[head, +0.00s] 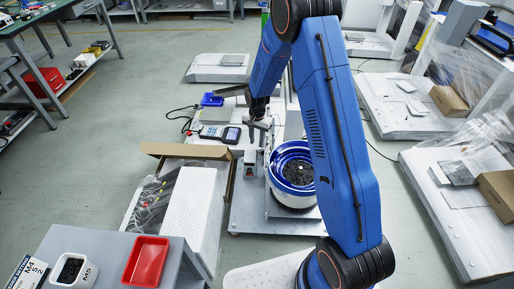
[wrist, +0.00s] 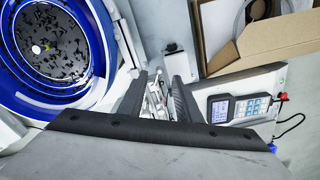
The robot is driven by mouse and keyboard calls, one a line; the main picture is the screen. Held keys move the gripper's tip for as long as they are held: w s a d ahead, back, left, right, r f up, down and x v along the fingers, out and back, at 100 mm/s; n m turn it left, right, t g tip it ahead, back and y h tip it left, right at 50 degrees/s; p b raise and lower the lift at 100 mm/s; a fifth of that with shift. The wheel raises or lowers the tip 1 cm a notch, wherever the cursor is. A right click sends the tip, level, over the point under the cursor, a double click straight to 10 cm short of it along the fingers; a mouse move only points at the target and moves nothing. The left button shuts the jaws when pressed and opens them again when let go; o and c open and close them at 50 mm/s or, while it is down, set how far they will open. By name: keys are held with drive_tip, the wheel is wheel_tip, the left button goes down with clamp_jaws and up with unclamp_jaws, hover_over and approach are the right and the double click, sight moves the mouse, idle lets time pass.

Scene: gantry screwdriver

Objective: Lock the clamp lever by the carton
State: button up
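My gripper (head: 258,127) hangs over the bench unit in the head view, between the blue-rimmed bowl and the handheld controller. In the wrist view my gripper (wrist: 163,82) has its two dark fingers apart. A small silver metal mechanism (wrist: 156,102), which looks like the clamp, shows in the gap between them. I cannot tell whether a finger touches it or how its lever is set. The open cardboard carton (wrist: 263,40) lies beyond the fingers at upper right; it also shows in the head view (head: 186,151), left of my gripper. The clamp is not clear in the head view.
The blue-rimmed bowl (wrist: 98,80) of dark parts stands close left of the fingers. A small grey block (wrist: 176,62) stands between fingers and carton. The handheld controller (wrist: 238,108) lies at right. A red tray (head: 147,261) sits on the near table.

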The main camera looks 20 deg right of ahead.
drive_tip(key=shift+f, duration=2.35)
clamp_jaws()
